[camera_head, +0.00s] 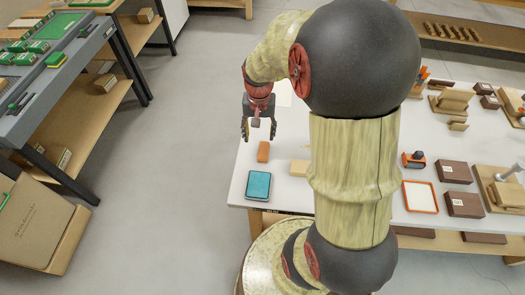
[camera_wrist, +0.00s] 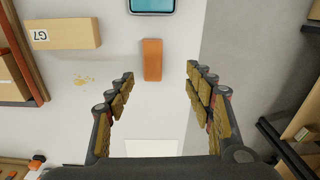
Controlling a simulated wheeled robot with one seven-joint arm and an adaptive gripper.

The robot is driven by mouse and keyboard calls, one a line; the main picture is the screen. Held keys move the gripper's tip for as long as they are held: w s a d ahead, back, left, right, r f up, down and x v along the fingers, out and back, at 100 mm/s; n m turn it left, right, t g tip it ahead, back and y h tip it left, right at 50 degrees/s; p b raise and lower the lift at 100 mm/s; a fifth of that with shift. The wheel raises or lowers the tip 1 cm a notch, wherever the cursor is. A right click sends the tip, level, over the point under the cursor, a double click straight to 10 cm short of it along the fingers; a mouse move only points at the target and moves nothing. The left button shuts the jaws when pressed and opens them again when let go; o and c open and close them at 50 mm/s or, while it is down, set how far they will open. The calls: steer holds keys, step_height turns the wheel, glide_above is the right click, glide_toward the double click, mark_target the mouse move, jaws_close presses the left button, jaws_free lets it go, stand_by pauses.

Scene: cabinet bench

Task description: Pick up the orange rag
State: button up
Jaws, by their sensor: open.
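The orange rag (camera_head: 263,151) is a small folded block lying on the white bench top, near its left edge. In the wrist view the rag (camera_wrist: 152,60) lies beyond my fingertips, close to the middle between them. My gripper (camera_head: 259,128) hangs above the bench behind the rag in the head view. In the wrist view my gripper (camera_wrist: 158,78) has its two padded fingers wide apart with nothing between them. The rag is apart from both fingers.
A teal-screened tablet (camera_head: 258,185) lies in front of the rag; it also shows in the wrist view (camera_wrist: 152,5). A wooden block marked G7 (camera_wrist: 63,34) lies beside the rag. Small stains (camera_wrist: 84,80) mark the bench. Boxes and an orange-framed tray (camera_head: 420,197) stand further right.

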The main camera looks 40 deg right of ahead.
glide_above(263, 150)
steer(key=shift+m, duration=0.3)
step_height(263, 150, down, 4)
steer(key=shift+s+f+b, duration=0.15)
steer(key=shift+f+b, duration=0.05)
steer(key=shift+b, duration=0.15)
step_height(263, 150, down, 6)
steer(key=b, duration=0.3)
steer(key=shift+d, duration=0.1)
steer(key=shift+c, duration=0.3)
steer(key=c, duration=1)
steer(key=shift+r, duration=0.15)
